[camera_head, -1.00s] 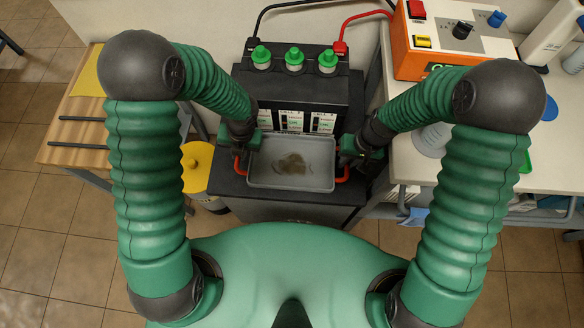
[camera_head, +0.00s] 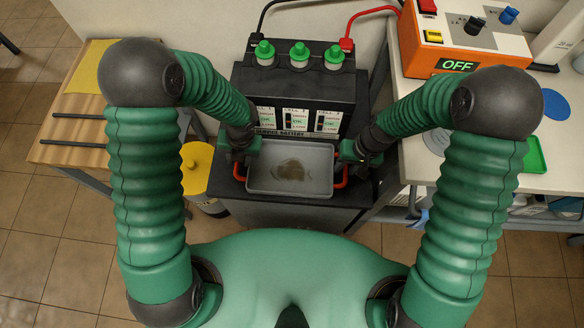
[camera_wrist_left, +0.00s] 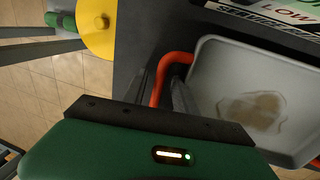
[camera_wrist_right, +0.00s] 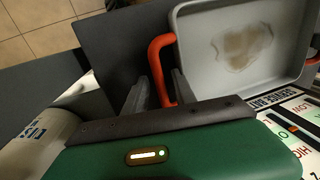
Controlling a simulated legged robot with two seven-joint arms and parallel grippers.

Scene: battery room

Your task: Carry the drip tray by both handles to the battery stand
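The grey drip tray (camera_head: 290,187), with a brown puddle in it, is level in front of the black battery (camera_head: 350,92). It is over the front of the dark battery stand (camera_head: 232,186); whether it touches the top is unclear. My left gripper (camera_head: 240,160) is at the tray's left red handle (camera_wrist_left: 160,80), and my right gripper (camera_head: 349,160) is at the right red handle (camera_wrist_right: 156,62).
A white bench (camera_head: 415,165) with an orange charger reading OFF (camera_head: 420,48) stands at the right. A wooden table (camera_head: 75,153) and a yellow-topped container (camera_head: 195,165) stand at the left. Black and red cables run behind the battery.

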